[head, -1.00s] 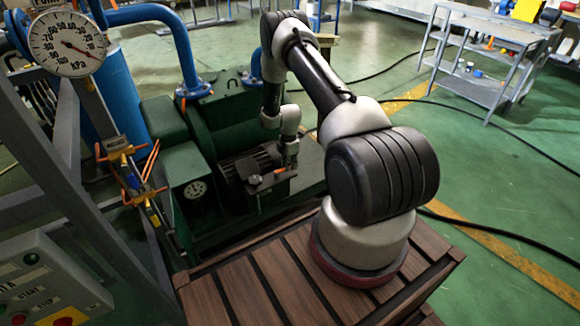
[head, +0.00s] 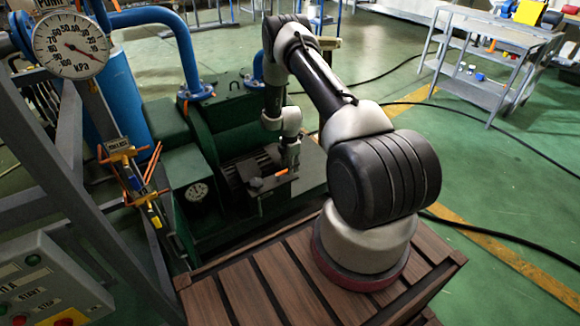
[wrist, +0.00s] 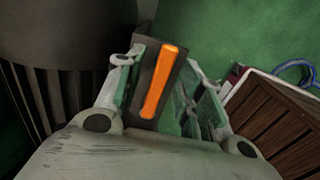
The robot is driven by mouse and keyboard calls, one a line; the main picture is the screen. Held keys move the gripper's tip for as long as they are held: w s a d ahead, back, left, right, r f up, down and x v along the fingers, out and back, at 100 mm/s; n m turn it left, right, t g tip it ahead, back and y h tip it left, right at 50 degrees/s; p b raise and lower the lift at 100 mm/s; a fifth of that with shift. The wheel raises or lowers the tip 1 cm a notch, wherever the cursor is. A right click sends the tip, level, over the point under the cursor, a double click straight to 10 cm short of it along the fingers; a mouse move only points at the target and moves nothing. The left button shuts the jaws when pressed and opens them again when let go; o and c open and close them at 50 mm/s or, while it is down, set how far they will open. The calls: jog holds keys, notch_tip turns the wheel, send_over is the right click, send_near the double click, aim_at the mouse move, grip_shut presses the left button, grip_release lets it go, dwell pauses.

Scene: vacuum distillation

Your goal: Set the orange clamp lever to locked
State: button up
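The orange clamp lever (wrist: 161,82) shows in the wrist view as a long orange bar on a dark block (wrist: 145,75). It lies between the two fingers of my gripper (wrist: 163,78). The fingers stand apart on either side of the lever, and I see no clear contact. In the head view my gripper (head: 291,158) points down over the machine beside the dark motor. Small orange parts (head: 255,182) show just left of and below it there. The lever's locked or unlocked setting cannot be told.
A green pump machine (head: 225,120) with blue pipes (head: 185,50) surrounds the work spot. A pressure gauge (head: 70,45) and a control panel (head: 45,285) are at the left. A slatted wooden platform (head: 250,290) is in front. A grey cart (head: 485,65) stands at the back right.

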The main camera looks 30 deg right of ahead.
notch_tip(320, 180, up, 12)
dwell(0.6)
dwell(0.4)
